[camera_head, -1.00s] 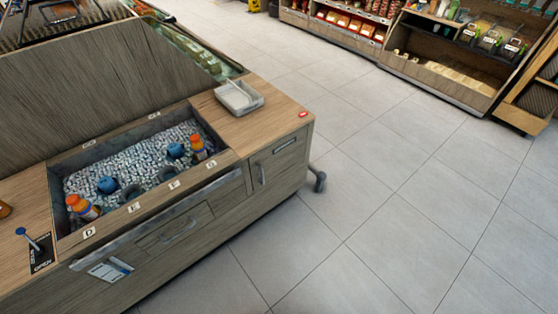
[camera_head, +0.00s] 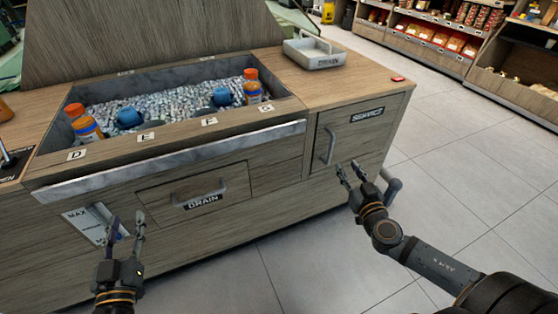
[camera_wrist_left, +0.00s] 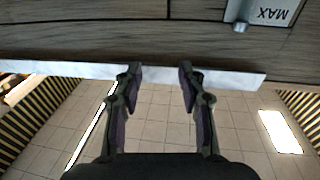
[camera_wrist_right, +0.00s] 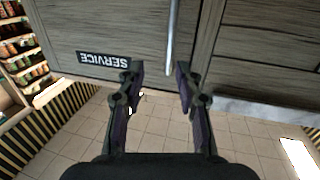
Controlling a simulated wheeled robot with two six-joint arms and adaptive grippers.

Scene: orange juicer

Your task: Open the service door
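The service door (camera_head: 358,138) is a wooden panel at the right end of the counter front, with a dark SERVICE label (camera_head: 367,115) and a vertical metal handle (camera_head: 328,146) near its left edge. It looks shut. In the right wrist view the handle (camera_wrist_right: 172,38) stands ahead, between the fingertip directions. My right gripper (camera_head: 351,172) is open and empty, just in front of the door, below and right of the handle and apart from it. My left gripper (camera_head: 127,224) is open and empty in front of the counter's left part, near the MAX plate (camera_head: 90,222).
A drain drawer (camera_head: 195,192) with a handle is left of the door. Above it a metal ledge (camera_head: 170,160) juts out below the ice bin (camera_head: 165,107) holding bottles. A DRAIN tray (camera_head: 314,54) sits on the counter. The floor at right is clear.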

